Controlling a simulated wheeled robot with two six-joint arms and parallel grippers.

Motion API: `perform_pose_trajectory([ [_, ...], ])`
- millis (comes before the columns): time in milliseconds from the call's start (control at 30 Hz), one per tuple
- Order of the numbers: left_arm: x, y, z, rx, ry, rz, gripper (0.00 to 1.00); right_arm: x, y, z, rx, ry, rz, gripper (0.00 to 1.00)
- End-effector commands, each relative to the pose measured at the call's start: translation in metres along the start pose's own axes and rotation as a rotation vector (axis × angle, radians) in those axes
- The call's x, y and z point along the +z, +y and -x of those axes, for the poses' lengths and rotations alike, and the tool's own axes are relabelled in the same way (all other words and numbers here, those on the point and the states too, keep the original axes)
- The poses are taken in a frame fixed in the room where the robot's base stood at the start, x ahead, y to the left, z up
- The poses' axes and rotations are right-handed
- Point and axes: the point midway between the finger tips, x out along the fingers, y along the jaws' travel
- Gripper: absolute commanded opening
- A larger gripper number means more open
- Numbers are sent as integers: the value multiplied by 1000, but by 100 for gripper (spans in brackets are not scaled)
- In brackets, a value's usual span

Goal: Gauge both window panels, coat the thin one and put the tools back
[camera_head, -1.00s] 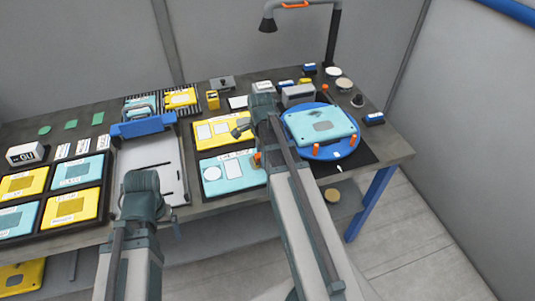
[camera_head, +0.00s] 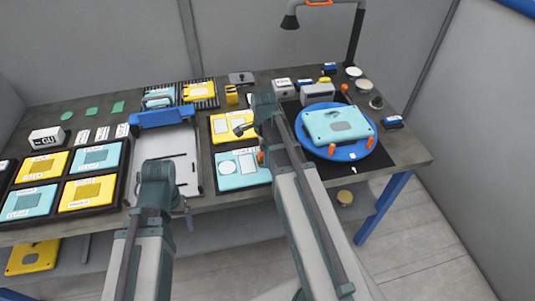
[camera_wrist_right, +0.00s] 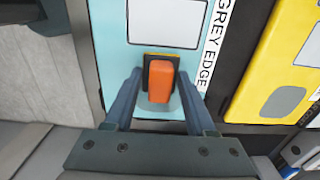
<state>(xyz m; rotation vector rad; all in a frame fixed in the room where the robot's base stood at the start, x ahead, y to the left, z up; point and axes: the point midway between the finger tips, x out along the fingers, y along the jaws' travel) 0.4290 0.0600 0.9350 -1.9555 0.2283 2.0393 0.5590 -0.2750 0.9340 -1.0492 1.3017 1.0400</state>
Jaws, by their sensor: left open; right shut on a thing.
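A teal panel with a grey window (camera_head: 336,123) lies flat on the blue turntable (camera_head: 306,143). My right gripper (camera_wrist_right: 160,97) is shut on an orange-handled tool (camera_wrist_right: 160,80) with a yellow and black part behind it. The tool is over one end of the teal card (camera_wrist_right: 116,35) lettered GREY EDGE; I cannot tell whether it touches. The orange handle shows beside my right forearm in the head view (camera_head: 260,157). My left gripper (camera_head: 187,210) is open near the table's front edge, its fingers poorly visible. The yellow card (camera_head: 222,127) lies behind the teal one.
A black tray (camera_head: 69,207) holds several teal and yellow panels at left. A grey board with a blue bar (camera_head: 165,116) stands beside it. A striped rack (camera_head: 175,98) holds more panels. A lamp (camera_head: 290,22) overhangs the back.

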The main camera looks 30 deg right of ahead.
Motion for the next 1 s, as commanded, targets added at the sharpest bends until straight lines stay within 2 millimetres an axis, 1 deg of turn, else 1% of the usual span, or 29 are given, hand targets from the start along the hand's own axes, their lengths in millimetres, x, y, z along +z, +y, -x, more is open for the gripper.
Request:
perform_pose_trajectory([
  [167,0,0,2,0,0,0,87,1,-8,2,-1,-2,0,11],
  [367,0,0,2,0,0,0,87,-1,-8,1,-1,-1,0,11],
  [467,0,0,1,0,0,0,87,-6,-8,1,-1,-1,-1,11],
  [800,0,0,0,0,0,0,87,-33,-8,0,-1,-1,-1,11],
  [1000,0,0,0,0,0,0,87,-38,-8,0,-1,-1,0,11],
])
